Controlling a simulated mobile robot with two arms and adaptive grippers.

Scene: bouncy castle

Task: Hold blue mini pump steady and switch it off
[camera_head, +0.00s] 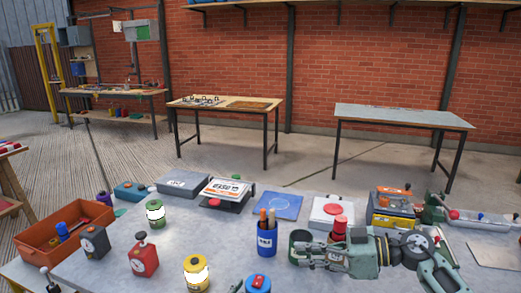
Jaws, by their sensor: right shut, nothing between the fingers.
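A blue item with a red top (258,283) sits at the bottom edge of the picture and is cut off by it. It may be the blue mini pump; its switch cannot be made out. A blue-teal box (131,191) lies at the table's far left and could also be it. My right gripper (299,254) reaches in from the right, pointing left, shut and empty. It is up and to the right of the cut-off blue item, apart from it, in front of a dark green cup (299,240). My left gripper is not in view.
The grey table (205,240) is crowded. A blue pen cup (267,240), a yellow jar (196,272), a red device (143,260), a dark grey device (94,243) and a green jar (155,213) stand left of my gripper. An orange bin (40,250) is at far left.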

